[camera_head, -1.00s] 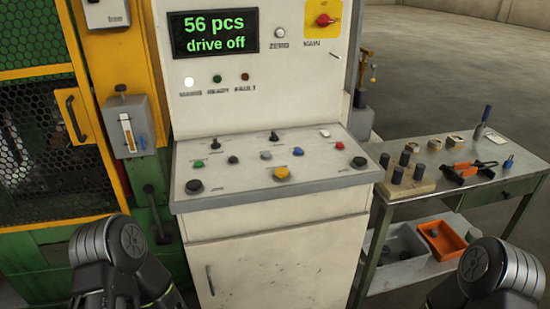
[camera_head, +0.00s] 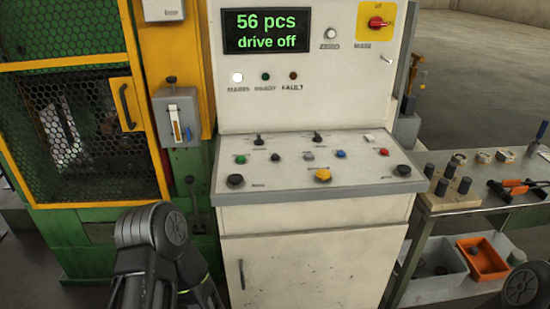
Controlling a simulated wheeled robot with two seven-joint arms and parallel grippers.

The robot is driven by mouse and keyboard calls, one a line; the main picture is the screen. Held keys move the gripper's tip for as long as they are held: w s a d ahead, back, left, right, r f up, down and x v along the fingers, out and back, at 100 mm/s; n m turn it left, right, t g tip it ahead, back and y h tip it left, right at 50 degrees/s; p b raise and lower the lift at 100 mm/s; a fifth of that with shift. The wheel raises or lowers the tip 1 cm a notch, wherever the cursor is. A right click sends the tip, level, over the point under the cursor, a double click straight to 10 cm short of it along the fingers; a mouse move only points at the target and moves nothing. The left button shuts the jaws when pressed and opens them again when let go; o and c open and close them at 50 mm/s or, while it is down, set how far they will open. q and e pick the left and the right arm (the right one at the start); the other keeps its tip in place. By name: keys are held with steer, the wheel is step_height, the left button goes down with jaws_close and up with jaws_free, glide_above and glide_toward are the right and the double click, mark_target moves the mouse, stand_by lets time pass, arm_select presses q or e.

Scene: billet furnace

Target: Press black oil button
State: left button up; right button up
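The control panel (camera_head: 300,187) stands ahead with a sloped desk of buttons. Its black buttons are a large one at the left front (camera_head: 235,181), a smaller one behind it (camera_head: 276,157) and a large one at the right (camera_head: 403,170). The labels are too small to read, so I cannot tell which is the oil button. My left arm shows low at the left and a bit of my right arm at the lower right corner, both apart from the panel. Neither gripper's fingers are in view.
Green (camera_head: 241,159), blue (camera_head: 341,154), red (camera_head: 384,152) and yellow (camera_head: 323,175) buttons and two toggle switches share the desk. The display (camera_head: 266,31) reads "56 pcs drive off". A yellow-green caged machine (camera_head: 80,130) is left; a tool table (camera_head: 450,203) is right.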

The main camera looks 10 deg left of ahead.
arm_select(q)
jaws_close()
stand_by(1.5)
